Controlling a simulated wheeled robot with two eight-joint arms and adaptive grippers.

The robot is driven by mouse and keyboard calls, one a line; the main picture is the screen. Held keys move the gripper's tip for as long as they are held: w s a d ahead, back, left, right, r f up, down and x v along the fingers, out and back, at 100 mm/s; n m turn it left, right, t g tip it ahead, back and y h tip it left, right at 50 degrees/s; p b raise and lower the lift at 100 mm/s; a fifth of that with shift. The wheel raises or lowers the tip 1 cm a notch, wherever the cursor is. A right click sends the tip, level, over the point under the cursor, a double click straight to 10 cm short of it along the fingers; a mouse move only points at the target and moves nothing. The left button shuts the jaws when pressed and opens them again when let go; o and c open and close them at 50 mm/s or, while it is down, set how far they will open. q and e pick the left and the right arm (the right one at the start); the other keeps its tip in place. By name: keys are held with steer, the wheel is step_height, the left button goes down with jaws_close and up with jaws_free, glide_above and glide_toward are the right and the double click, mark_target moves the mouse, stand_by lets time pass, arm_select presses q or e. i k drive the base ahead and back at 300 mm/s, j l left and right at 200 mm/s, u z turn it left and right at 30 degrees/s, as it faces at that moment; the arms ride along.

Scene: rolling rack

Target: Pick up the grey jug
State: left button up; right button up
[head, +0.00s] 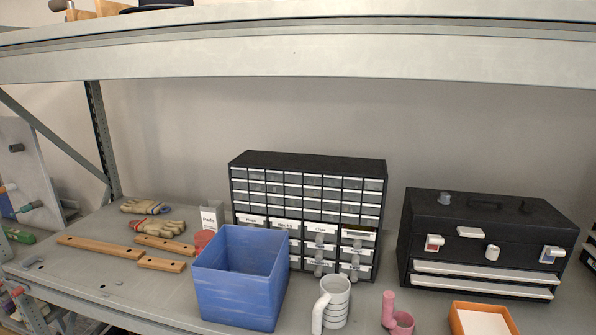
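A light grey jug (338,303) with ribbed sides and an open top stands upright near the front edge of the shelf, right of the blue bin. Its thick handle (319,311) points to the left and toward me. The jug appears empty, but its bottom inside is hard to see. Neither of my grippers shows in the head view, and nothing is touching the jug.
A blue bin (225,303) stands left of the jug. A pink cup with a handle (402,325) and an orange box (457,319) are to its right. Behind are a drawer cabinet (300,164) and black toolbox (415,225). An upper shelf (300,55) spans above.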

mark_target(330, 310)
steer(key=l+u, duration=0.4)
steer(key=l, duration=0.45)
steer(key=k+l+u, duration=0.1)
steer(key=l+u, duration=0.25)
steer(key=l, duration=0.55)
